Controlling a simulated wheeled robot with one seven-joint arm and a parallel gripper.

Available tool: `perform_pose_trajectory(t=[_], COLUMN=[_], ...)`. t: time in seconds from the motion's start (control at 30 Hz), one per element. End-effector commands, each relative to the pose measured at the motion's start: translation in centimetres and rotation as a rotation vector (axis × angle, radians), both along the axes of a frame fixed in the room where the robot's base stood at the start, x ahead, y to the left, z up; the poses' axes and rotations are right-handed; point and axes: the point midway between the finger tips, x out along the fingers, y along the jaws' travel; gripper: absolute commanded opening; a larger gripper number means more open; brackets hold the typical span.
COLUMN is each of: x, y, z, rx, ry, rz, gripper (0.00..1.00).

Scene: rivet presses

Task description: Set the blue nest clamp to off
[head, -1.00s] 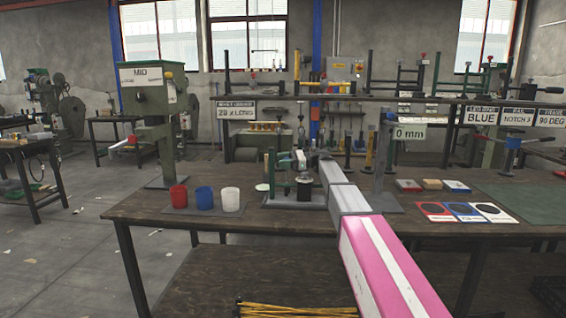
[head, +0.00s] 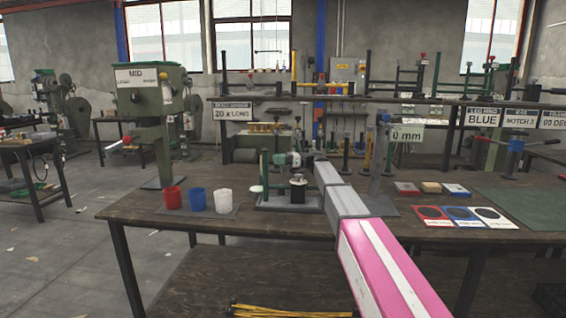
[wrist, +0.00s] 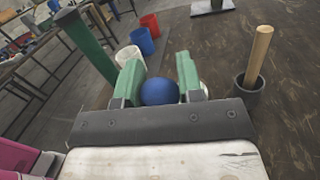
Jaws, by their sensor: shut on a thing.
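In the wrist view a blue ball knob (wrist: 160,92) sits between the two green fingers of my gripper (wrist: 159,78), which are shut on it. The knob looks like the handle end of the blue nest clamp; the rest of its lever is hidden behind my gripper's dark crossbar. In the head view my arm reaches to a small bench fixture (head: 270,203) with a green post. My gripper is mostly hidden there, and the blue knob cannot be made out.
Red (head: 172,197), blue (head: 196,200) and white (head: 223,202) cups stand left of the fixture. A green press marked MID (head: 150,90) stands behind them. A wooden handle (wrist: 258,55) rises from a dark cup close to my gripper's right. A green post (wrist: 87,42) stands at its left.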

Motion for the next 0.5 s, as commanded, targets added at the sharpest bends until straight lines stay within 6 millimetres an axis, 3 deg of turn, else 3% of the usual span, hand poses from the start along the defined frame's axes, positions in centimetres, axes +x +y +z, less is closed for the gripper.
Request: perform_pose_trajectory(t=[0.13,0.5], x=[1.6,3.8], y=[-0.1,-0.2], z=[-0.2,-0.9], rx=[0.004,0.002], ry=[0.111,0.099], rz=[-0.002,-0.003], gripper=[0.0,0.0])
